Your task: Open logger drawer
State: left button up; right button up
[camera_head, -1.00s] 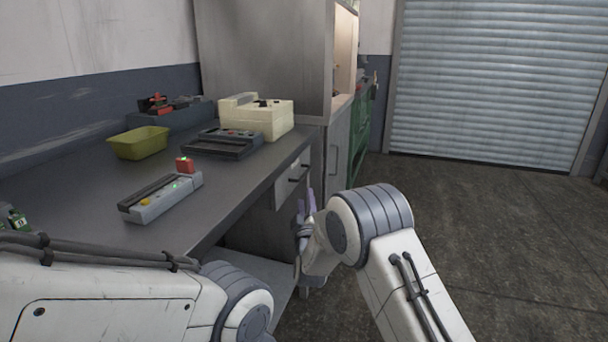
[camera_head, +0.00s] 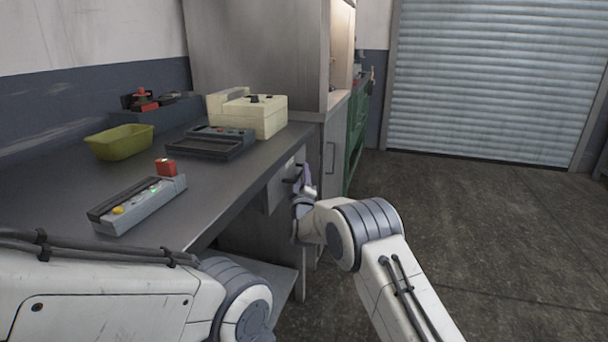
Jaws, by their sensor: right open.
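A pale grey drawer front (camera_head: 274,194) sits under the right end of the dark desk and looks shut. Its dark handle (camera_head: 291,180) is partly covered by my gripper. My right gripper (camera_head: 303,177), with purplish fingers, is at the handle, its fingers open. I cannot tell whether they touch the handle or reach around it. My left arm comes in at the lower left, but its gripper is out of view.
On the desk (camera_head: 216,188) are a grey device with a yellow button (camera_head: 137,205), a red block (camera_head: 166,167), a green tray (camera_head: 120,142), a dark tray device (camera_head: 211,142) and a cream box (camera_head: 262,115). A grey cabinet (camera_head: 336,150) stands beyond the drawer. Floor at right is clear.

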jog(key=shift+x, duration=0.8)
grip_shut()
jog(key=shift+d, duration=0.1)
dwell(0.9)
